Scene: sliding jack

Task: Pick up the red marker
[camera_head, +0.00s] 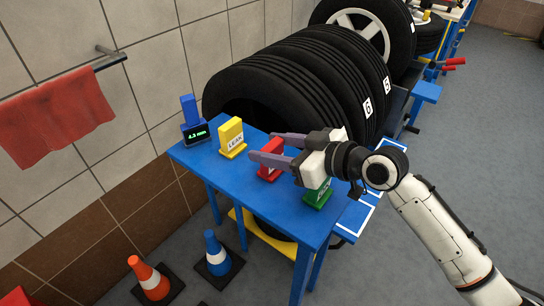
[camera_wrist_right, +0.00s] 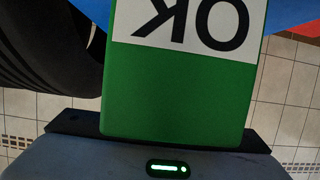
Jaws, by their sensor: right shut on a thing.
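The red marker (camera_head: 268,174) is at the middle of the blue table, between the yellow and green markers. My right gripper (camera_head: 269,147) reaches in from the right with its purple-grey fingers on either side of the red marker's upper part, shut on it. The fingers and gripper body cover much of it. I cannot tell whether its base touches the table. My left gripper is not in view.
The yellow LEAK marker (camera_head: 231,136) and a blue gauge display (camera_head: 193,122) stand farther left on the blue table (camera_head: 262,205). Large black tyres (camera_head: 275,95) stand close behind. Orange (camera_head: 150,279) and blue (camera_head: 216,252) cones stand on the floor at the front left.

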